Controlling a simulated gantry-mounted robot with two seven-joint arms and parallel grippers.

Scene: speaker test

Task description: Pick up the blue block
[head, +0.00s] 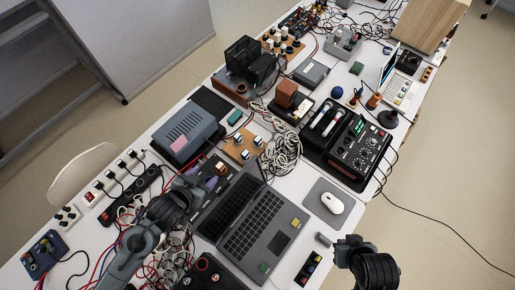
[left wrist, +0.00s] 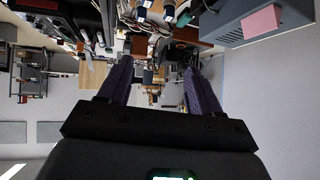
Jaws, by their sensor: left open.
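I cannot single out a plain blue block for certain. A small teal block (head: 234,117) lies right of the blue-grey box with a pink note (head: 185,135), and a dark blue round object (head: 337,92) sits farther back. My left gripper (head: 212,182) is over the table left of the laptop, near the board with knobs (head: 242,146). Its purple fingers (left wrist: 152,75) stand apart in the left wrist view with nothing seen between them. My right gripper (head: 345,245) is at the lower right by the table edge; its fingers are not clear.
An open laptop (head: 243,222), a mouse (head: 332,203) on a pad, a coiled cable (head: 281,145) and a black power supply (head: 358,150) crowd the white table. Power strips and loose wires lie at the left. Little bare table shows.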

